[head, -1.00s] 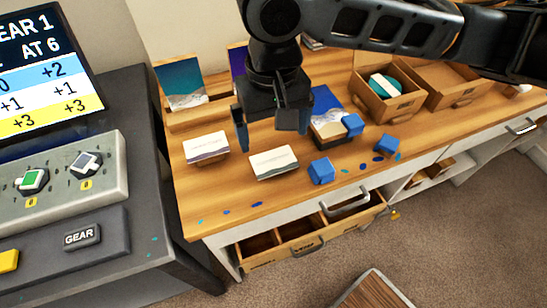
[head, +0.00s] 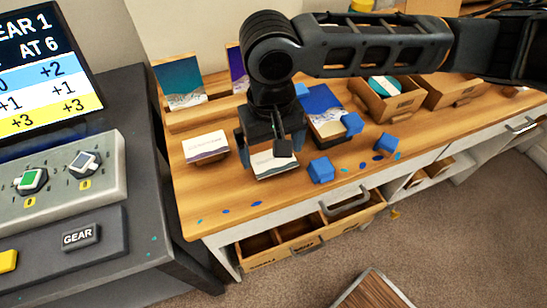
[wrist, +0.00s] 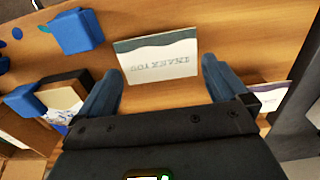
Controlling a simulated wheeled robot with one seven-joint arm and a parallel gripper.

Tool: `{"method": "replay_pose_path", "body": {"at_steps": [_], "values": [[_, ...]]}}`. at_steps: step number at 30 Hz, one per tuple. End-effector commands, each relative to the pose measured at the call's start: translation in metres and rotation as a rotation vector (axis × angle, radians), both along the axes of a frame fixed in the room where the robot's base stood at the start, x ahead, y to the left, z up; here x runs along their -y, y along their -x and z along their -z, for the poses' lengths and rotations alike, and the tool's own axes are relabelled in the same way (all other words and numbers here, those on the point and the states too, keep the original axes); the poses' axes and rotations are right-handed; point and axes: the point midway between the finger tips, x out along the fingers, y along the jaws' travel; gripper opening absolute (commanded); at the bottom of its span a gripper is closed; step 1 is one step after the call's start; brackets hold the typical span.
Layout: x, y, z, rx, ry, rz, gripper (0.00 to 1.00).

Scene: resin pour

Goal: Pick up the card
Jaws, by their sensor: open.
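A white card with a grey wavy band (head: 262,172) stands on the wooden desk near its front edge, partly hidden by my gripper. In the wrist view this card (wrist: 160,70) reads "THANK YOU" upside down. My gripper (head: 271,156) is over it, jaws open. In the wrist view the fingers of my gripper (wrist: 163,66) are on either side of the card, with gaps, touching neither side visibly. A second white card with a purple band (head: 206,147) stands to the left; its part shows at the right of the wrist view (wrist: 270,96).
Blue cubes (head: 321,170) (head: 388,142) stand to the right of the card. A box with a blue picture (head: 322,108) is behind. Open boxes (head: 395,100) sit at the back right. An open drawer (head: 300,235) juts out below the desk's front edge.

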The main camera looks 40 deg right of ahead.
Motion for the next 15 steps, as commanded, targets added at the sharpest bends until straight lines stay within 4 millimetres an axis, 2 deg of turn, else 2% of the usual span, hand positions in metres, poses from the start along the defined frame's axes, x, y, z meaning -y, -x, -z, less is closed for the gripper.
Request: {"method": "replay_pose_path", "body": {"at_steps": [15], "values": [[0.0, -0.0001, 0.0042, 0.0, 0.0, 0.0, 1.0]]}}
